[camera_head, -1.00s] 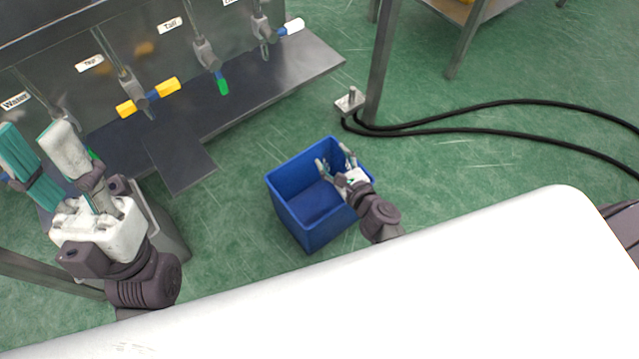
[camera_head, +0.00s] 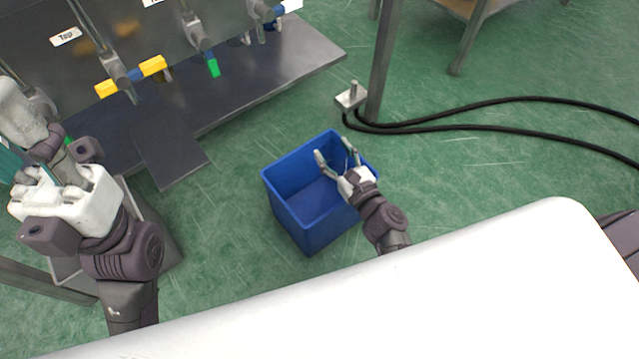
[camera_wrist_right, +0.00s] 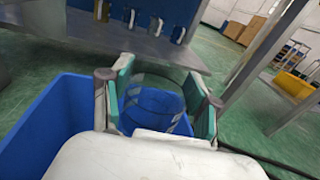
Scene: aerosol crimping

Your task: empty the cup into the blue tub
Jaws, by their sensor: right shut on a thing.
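The blue tub (camera_head: 292,217) stands open on the green floor in the head view. Its wall (camera_wrist_right: 38,118) fills the left of the right wrist view. My right gripper (camera_head: 337,158) is over the tub's far right part. In the right wrist view its green-padded fingers are shut on a clear cup (camera_wrist_right: 158,105), with blue showing through it. The cup is hard to make out in the head view, and I cannot tell its contents or exact tilt. My left gripper (camera_head: 14,145) is at the left edge, fingers apart, tips partly out of frame.
A white surface (camera_head: 400,310) fills the foreground.

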